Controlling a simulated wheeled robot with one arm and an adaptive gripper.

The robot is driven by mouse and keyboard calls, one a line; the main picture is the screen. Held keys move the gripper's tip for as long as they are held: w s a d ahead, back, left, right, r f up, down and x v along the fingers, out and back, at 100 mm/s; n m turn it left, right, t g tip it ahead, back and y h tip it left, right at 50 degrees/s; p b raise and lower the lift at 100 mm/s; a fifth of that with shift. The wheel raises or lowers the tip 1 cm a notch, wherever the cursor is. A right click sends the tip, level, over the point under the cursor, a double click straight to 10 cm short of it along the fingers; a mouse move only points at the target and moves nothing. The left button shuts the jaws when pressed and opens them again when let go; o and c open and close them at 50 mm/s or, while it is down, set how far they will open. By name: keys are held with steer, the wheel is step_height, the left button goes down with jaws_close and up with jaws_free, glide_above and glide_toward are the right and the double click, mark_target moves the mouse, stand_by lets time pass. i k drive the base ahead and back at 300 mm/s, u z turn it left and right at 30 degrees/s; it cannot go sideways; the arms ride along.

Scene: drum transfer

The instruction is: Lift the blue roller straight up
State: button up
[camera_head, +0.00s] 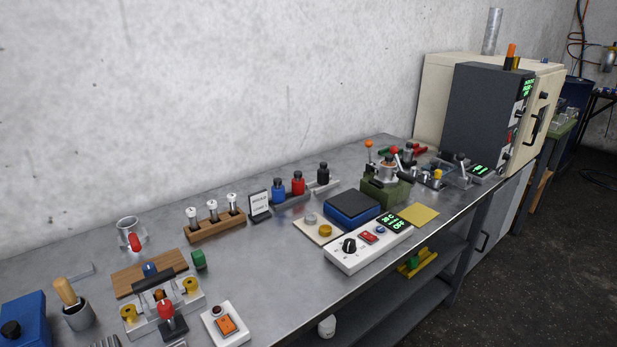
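Two blue things could be the blue roller, and I cannot tell which one it is. One is an upright blue cylinder (278,190) with a dark top, at the left end of a low grey rack (292,199) against the wall side of the bench. A red cylinder (298,184) stands right beside it, and a black one (323,174) stands further right. The other is a small blue piece (150,270) on a wooden board (133,283) at the lower left, behind a dark bar. My gripper is not in view.
A small sign (259,204) stands just left of the blue cylinder. A wooden block with metal pieces (215,228) is further left. Bare bench (275,265) lies in front.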

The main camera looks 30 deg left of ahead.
mark_target(278, 190)
steer(key=i, duration=2.5)
steer(key=u, duration=4.15)
steer(key=i, duration=0.5)
steer(key=z, duration=0.05)
